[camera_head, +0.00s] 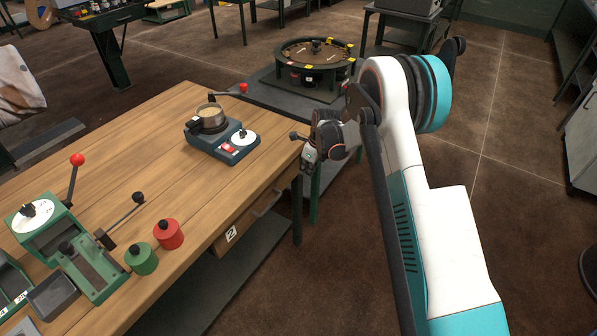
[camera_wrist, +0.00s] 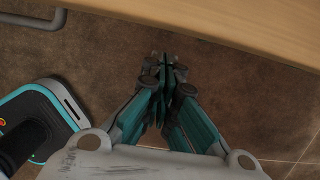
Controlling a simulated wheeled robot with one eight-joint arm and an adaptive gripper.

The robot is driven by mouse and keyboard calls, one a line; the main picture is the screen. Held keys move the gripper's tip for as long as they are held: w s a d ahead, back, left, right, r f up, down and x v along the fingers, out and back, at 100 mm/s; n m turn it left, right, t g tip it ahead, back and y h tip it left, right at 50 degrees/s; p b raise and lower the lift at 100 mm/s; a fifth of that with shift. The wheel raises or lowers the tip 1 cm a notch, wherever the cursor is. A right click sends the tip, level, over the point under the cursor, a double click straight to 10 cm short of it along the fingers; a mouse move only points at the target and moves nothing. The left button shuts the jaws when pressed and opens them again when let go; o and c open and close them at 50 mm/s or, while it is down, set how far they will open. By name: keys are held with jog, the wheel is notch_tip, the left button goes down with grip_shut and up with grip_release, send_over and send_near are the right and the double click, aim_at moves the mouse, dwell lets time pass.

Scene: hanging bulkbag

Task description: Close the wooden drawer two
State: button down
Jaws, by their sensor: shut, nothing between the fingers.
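The wooden drawer two (camera_head: 250,219) sits under the front edge of the wooden workbench. It has a white label with a 2 and a grey bar handle (camera_head: 267,203). How far it stands out is hard to tell from this angle. My gripper (camera_head: 308,158) is at the bench's right front corner, beyond the handle, partly hidden by its own links. In the wrist view my gripper (camera_wrist: 163,65) is shut and empty, over the floor. A wooden edge crosses the top of that view, and a grey bar (camera_wrist: 40,22) shows at upper left.
The workbench (camera_head: 150,130) carries a hot plate with a pot (camera_head: 210,118), green lever devices (camera_head: 45,225), a red weight (camera_head: 168,233) and a green weight (camera_head: 141,258). A round black table (camera_head: 318,55) stands behind.

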jog(key=s+d+r+n+t+p, duration=0.15)
jog(key=s+r+n, duration=0.35)
jog(key=r, duration=0.6)
jog(key=s+d+r+n+h+p, duration=0.1)
jog(key=s+d+r+n, duration=0.2)
jog(key=s+r, duration=0.55)
jog(key=s+d+r+n+t+p, duration=0.1)
jog(key=s+d+r+n+p, duration=0.2)
jog(key=r, duration=1)
jog(key=s+d+r+n+t, duration=0.1)
jog(key=s+n, duration=0.6)
jog(key=s, duration=0.5)
jog(key=s+d+r+n+t+h+b, duration=0.1)
jog(key=s+d+r+n+t, duration=0.1)
jog(key=s+n, duration=0.5)
jog(key=s, duration=0.6)
jog(key=shift+n, duration=0.3)
jog(key=shift+r, duration=0.1)
